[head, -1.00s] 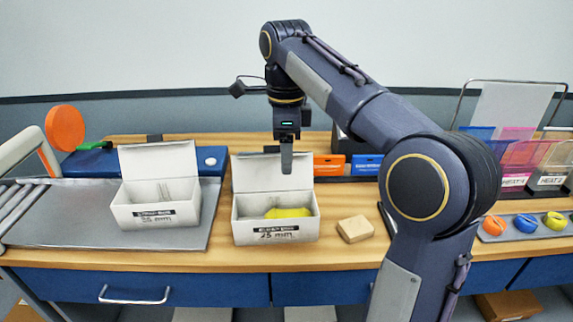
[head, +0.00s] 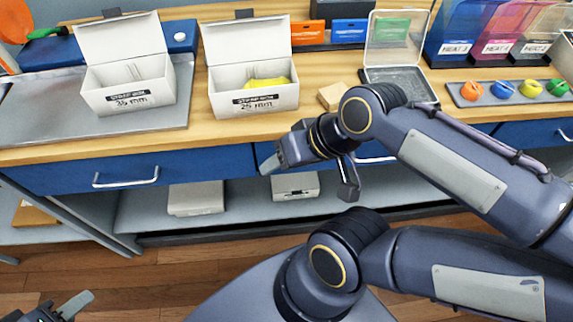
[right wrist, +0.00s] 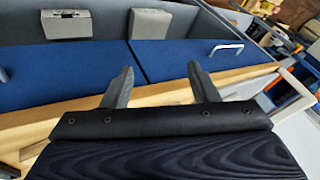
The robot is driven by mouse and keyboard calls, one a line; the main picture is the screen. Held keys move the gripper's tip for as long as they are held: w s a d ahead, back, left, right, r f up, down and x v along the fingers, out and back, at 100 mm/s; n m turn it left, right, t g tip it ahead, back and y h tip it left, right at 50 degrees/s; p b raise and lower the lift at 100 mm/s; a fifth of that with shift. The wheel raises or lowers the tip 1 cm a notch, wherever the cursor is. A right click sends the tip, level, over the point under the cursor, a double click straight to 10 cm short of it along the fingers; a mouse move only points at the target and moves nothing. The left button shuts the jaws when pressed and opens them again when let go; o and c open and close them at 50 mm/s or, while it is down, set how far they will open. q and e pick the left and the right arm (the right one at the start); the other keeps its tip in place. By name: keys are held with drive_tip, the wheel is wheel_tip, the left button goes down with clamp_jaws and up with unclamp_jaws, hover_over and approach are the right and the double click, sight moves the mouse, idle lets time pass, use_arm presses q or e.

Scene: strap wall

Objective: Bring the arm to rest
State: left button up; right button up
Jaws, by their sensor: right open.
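My right arm comes in from the right in the head view, bent and held in front of the bench's blue drawers. Its gripper (head: 272,162) points left, below the bench's front edge and clear of the boxes. In the right wrist view its two fingers (right wrist: 161,88) stand apart with nothing between them. My left gripper (head: 72,305) shows at the bottom left corner of the head view, low over the floor. Only part of it is in frame, and I cannot tell its jaw opening.
Two open white boxes (head: 130,98) (head: 254,103) stand on the wooden bench; the right one holds something yellow. A tan block (head: 331,96) and an open clear case (head: 398,80) lie beside them. White boxes (head: 196,198) (head: 295,186) sit on the lower shelf (head: 150,213).

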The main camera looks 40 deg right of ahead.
drive_tip(key=r+p, duration=0.2)
drive_tip(key=p, duration=0.1)
drive_tip(key=r+n+p, duration=0.1)
drive_tip(key=shift+s+a+r, duration=0.2)
drive_tip(key=shift+s+a, duration=0.05)
drive_tip(key=shift+s, duration=0.1)
idle(0.9)
